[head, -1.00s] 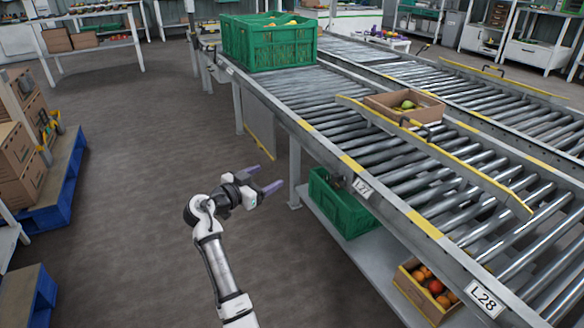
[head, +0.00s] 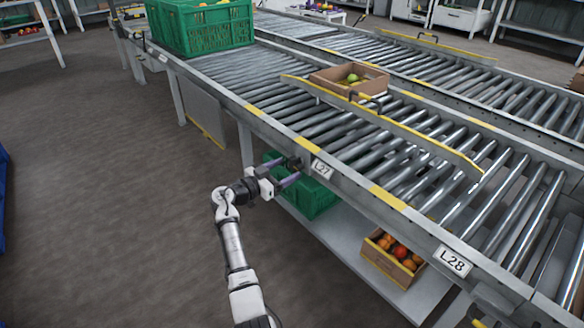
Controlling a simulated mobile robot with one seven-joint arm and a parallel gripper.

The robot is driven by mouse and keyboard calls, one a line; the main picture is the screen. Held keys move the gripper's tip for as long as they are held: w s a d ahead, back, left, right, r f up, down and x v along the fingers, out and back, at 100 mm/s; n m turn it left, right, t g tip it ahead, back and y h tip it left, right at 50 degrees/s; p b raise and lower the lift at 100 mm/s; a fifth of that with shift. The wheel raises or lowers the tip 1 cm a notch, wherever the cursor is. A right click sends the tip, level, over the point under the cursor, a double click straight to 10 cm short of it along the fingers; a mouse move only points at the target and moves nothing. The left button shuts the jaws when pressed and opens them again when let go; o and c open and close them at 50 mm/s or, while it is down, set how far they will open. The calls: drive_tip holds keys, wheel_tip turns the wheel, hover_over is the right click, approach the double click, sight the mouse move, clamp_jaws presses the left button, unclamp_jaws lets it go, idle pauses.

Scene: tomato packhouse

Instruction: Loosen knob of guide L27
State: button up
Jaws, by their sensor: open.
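The L27 label (head: 322,170) is on the near side rail of the conveyor. Just left of it, a small dark knob (head: 294,162) sticks out from the rail. My gripper (head: 290,169) is open, with its two purple fingers pointing at the rail at the knob. The fingertips overlap the knob in this view, and I cannot tell whether they touch it. A yellow-topped guide (head: 400,122) with black brackets lies slanted across the rollers above.
A cardboard box (head: 322,86) with green fruit stands behind the guide. A big green crate (head: 205,35) sits on the conveyor's far end. Under the conveyor are a green crate (head: 312,202) and a box of tomatoes (head: 378,262) on a shelf.

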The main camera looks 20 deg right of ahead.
sight(293, 166)
drive_tip(key=shift+x, duration=1.8)
drive_tip(key=c, duration=1)
drive_tip(key=shift+o, duration=0.2)
